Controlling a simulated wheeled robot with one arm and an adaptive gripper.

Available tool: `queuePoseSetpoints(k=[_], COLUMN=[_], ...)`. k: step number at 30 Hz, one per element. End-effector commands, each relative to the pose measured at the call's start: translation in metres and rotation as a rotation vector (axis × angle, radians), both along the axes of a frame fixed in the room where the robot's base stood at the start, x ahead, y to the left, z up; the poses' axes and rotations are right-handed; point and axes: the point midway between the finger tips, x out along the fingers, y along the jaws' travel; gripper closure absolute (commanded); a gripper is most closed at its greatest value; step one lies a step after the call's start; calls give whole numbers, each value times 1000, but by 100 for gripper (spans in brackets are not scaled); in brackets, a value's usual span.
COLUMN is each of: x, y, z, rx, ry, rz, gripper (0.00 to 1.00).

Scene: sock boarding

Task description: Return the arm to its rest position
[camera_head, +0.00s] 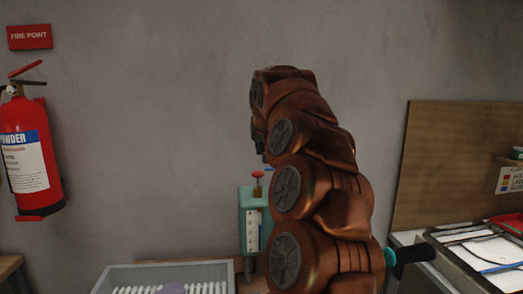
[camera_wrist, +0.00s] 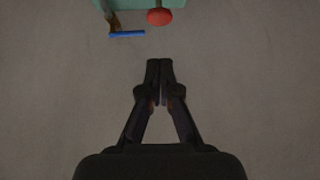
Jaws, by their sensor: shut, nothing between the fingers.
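My copper-coloured arm rises through the middle of the head view, bent upward in front of the grey wall. My gripper (camera_wrist: 160,68) shows in the wrist view with its dark fingertips together, and nothing shows between them. It points at a plain grey surface. In the head view the gripper is mostly hidden behind the arm's upper links. A teal box (camera_head: 251,212) with a red knob (camera_head: 257,173) stands behind the arm in the head view. Its teal edge (camera_wrist: 180,4) and the red knob (camera_wrist: 159,17) show at the top of the wrist view, apart from the fingers.
A grey tray (camera_head: 128,270) with white slats is at the bottom. A red fire extinguisher (camera_head: 28,155) hangs on the left wall under a red sign (camera_head: 29,37). At right stand a brown board (camera_head: 450,150) and a tray with white sheets (camera_head: 492,252). The upper wall area is clear.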

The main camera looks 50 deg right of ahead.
Motion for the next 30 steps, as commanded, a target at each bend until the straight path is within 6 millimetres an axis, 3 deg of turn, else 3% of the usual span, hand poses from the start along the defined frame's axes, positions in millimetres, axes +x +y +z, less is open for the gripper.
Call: queuePoseSetpoints(k=[21,26,30], x=[1,9,15], y=[3,37,93], z=[-1,-14,-35], rx=[2,21,47], ry=[4,39,100], rz=[6,71,171], gripper=[100,100,100])
